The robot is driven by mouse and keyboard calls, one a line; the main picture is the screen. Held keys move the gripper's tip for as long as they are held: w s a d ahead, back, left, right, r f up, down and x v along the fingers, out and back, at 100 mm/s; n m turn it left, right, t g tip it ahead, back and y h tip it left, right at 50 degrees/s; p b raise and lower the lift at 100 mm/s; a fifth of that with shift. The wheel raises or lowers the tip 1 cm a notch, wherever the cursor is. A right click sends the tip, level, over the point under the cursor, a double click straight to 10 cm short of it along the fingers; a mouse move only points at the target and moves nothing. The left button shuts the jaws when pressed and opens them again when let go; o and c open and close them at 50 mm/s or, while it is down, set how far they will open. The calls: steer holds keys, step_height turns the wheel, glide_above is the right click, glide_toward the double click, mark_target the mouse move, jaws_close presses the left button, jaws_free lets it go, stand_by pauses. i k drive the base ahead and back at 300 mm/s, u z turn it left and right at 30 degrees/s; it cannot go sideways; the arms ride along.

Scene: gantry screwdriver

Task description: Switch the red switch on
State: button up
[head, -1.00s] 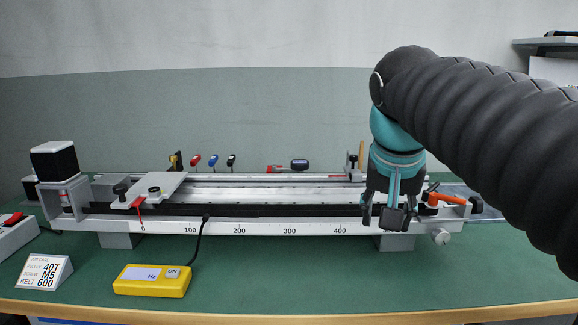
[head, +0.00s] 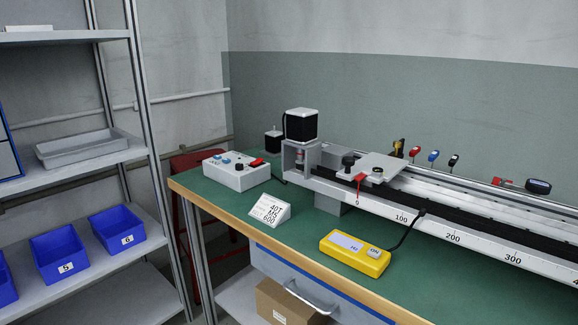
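The red switch (head: 257,162) sits on top of a light grey control box (head: 237,182) at the back left of the green bench. The box also carries blue knobs and a dark knob. Whether the switch is on or off cannot be made out at this size. My gripper and arm are outside the head view now, so their place relative to the switch is not shown.
A label card (head: 269,210) and a yellow meter (head: 354,253) stand near the bench's front edge. The gantry rail (head: 455,226) with its motor (head: 301,126) runs right. Shelving with blue bins (head: 118,227) stands left. Green bench top is free around the card.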

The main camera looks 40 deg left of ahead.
mark_target(259, 160)
steer(key=u, duration=1.95)
steer(key=k, duration=0.65)
steer(key=z, duration=0.1)
steer(key=i, duration=1)
steer(key=u, duration=0.7)
steer(key=i, duration=0.25)
steer(key=u, duration=0.3)
